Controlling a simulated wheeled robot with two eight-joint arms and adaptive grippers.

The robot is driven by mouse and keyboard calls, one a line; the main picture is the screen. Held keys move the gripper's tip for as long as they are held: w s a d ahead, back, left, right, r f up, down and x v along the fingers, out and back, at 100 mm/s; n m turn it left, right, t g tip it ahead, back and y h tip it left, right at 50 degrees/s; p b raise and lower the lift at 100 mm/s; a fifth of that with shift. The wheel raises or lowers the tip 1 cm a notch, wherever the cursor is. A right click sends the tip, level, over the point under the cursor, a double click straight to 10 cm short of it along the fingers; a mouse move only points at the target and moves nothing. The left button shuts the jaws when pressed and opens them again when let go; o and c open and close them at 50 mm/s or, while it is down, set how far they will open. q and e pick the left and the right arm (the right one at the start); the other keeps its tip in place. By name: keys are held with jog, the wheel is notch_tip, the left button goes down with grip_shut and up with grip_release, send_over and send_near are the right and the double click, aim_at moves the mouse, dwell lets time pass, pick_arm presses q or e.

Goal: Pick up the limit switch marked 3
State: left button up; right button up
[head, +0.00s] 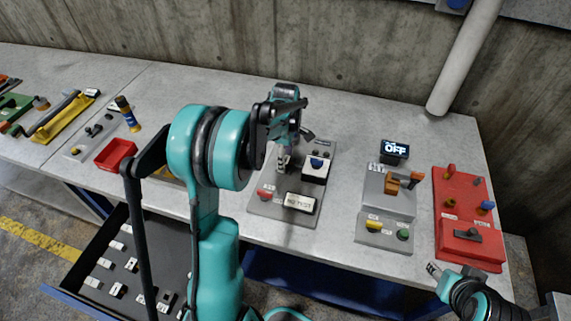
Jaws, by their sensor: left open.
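Several small pale parts with dark details, which look like switches (116,289), lie in the open dark drawer (70,285) at the lower left. Their markings are too small to read, so I cannot tell which one is marked 3. My left arm hides the right part of the drawer.
The panel carries a "NO TEST" display (300,203). Right of it stand a grey control box (388,205), an "OFF" display (395,149) and a red panel (452,208). A red tray (115,154) and tools are at left. A pipe (466,55) rises behind.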

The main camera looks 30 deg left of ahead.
pick_arm(q)
jog(key=c, duration=1.3)
jog(key=shift+r, duration=0.15)
